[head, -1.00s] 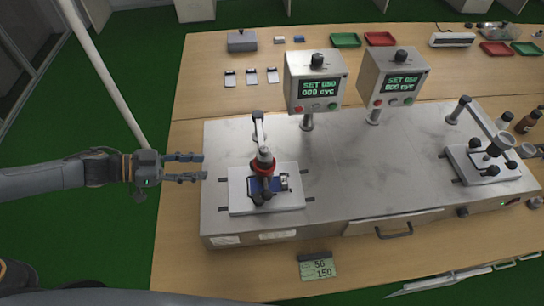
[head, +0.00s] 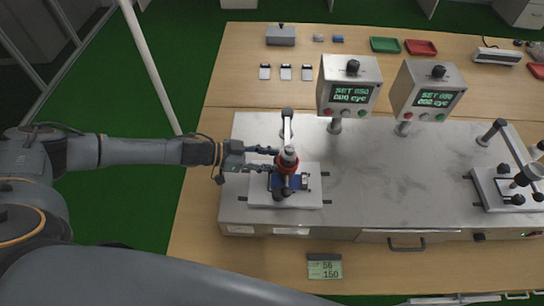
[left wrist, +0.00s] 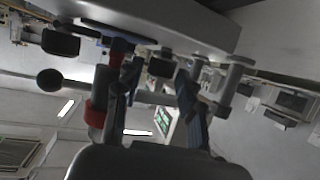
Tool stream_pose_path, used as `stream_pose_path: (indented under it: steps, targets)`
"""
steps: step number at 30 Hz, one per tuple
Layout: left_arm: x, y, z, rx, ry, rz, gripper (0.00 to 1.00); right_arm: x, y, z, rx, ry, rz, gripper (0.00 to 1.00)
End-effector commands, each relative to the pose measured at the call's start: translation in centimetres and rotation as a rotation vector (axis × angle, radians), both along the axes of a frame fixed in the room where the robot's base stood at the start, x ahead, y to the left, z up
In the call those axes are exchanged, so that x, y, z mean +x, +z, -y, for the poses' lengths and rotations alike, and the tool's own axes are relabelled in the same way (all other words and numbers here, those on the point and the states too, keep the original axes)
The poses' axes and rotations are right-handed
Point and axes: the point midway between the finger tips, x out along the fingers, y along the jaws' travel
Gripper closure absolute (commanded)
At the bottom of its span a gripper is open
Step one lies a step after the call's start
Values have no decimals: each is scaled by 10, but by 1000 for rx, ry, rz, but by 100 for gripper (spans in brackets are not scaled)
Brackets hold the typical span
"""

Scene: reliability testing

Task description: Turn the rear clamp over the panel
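The left test station has a white base plate (head: 262,198) carrying a small blue panel (head: 277,184). A press tool with a red collar (head: 287,164) stands over the panel. Black clamp knobs (head: 285,193) sit at the panel; the tool and my fingers partly hide the rear ones, so I cannot tell how the rear clamp is turned. My left gripper (head: 270,160) reaches in from the left beside the red collar, its fingers apart. In the left wrist view the fingers (left wrist: 160,95) are spread, with the red collar (left wrist: 96,105) just left of them. My right gripper is out of view.
Two control boxes with green displays (head: 350,95) (head: 434,99) stand behind on the steel bench (head: 390,180). A second clamp station (head: 490,190) is at the right. A small counter card (head: 324,266) lies at the front. Phone-like pieces (head: 285,72) lie behind.

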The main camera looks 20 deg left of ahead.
Motion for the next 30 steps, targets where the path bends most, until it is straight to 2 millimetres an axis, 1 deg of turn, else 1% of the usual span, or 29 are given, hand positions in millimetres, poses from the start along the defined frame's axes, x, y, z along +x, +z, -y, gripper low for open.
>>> stream_pose_path:
  steps: [3,10,11,12,14,15,16,17,22,30]
  targets:
    - [2,-2,3,1,1,0,61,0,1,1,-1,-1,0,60]
    - [2,-2,4,1,1,0,61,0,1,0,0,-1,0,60]
    - [2,-2,4,0,1,0,63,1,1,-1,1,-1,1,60]
    - [2,-2,4,0,1,0,71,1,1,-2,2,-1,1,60]
    - [2,-2,4,0,1,0,83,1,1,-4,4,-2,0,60]
    - [2,-2,4,0,1,0,92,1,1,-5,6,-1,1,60]
    - [2,-2,4,0,1,0,98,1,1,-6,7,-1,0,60]
    - [2,-2,4,0,0,0,100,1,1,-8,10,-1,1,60]
    - [2,-2,4,1,-5,1,100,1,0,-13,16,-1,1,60]
    - [6,-2,3,2,-90,3,100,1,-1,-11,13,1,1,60]
